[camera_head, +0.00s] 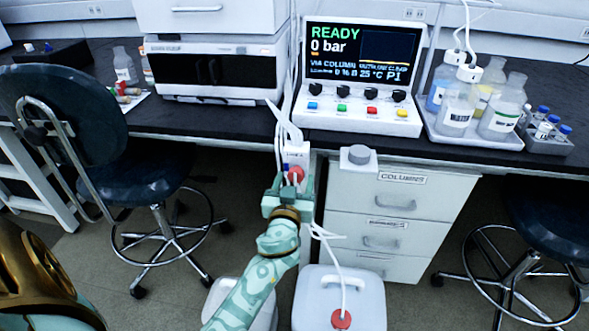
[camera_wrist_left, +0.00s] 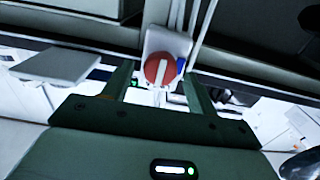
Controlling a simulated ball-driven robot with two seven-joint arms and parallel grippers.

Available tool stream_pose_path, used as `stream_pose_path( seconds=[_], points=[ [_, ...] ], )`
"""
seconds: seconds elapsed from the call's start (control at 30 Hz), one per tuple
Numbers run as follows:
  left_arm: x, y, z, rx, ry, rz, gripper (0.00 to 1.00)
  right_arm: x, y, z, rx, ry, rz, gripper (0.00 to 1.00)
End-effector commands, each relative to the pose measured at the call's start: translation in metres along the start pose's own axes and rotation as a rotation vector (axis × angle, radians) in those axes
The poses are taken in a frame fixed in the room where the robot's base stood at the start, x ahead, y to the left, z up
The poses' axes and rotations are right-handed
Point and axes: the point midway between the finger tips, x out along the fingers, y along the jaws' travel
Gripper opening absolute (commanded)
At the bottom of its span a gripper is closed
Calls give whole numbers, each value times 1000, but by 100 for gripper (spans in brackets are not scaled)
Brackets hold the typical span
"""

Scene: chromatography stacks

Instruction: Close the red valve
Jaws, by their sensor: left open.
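The red valve (camera_head: 296,172) is a round red knob on a small white block labelled "LINE A", below the bench's front edge. In the left wrist view the red valve (camera_wrist_left: 152,70) faces me, with a white bar across it that runs nearly upright in the picture. A small blue part shows beside the knob. My left gripper (camera_head: 288,186) is in front of the valve. In the left wrist view the fingers of my left gripper (camera_wrist_left: 158,80) are apart, one on each side of the knob; I cannot tell whether they touch it. My right gripper is not in view.
White tubes (camera_head: 283,118) run close by the valve. A white drawer cabinet (camera_head: 350,215) stands just right of my gripper. White canisters, one with a red cap (camera_head: 341,319), stand below. A chair (camera_head: 75,120) is at left. The screen (camera_head: 361,52) reads READY, 0 bar.

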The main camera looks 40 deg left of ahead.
Motion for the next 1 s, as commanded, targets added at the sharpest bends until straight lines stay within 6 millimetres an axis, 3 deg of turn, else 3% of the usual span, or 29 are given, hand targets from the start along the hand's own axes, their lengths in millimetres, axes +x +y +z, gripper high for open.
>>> stream_pose_path(
  seconds=[0.33, 0.47, 0.5, 1.0],
  points=[
    [-1, 1, 0, 0, 0, -1, 55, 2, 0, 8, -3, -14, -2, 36],
    [-1, 1, 0, 0, 0, -1, 19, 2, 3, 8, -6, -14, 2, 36],
    [-1, 1, 0, 0, 0, -1, 14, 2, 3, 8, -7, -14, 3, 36],
    [-1, 1, 1, 110, 0, -2, 14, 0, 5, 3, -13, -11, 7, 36]
  ],
)
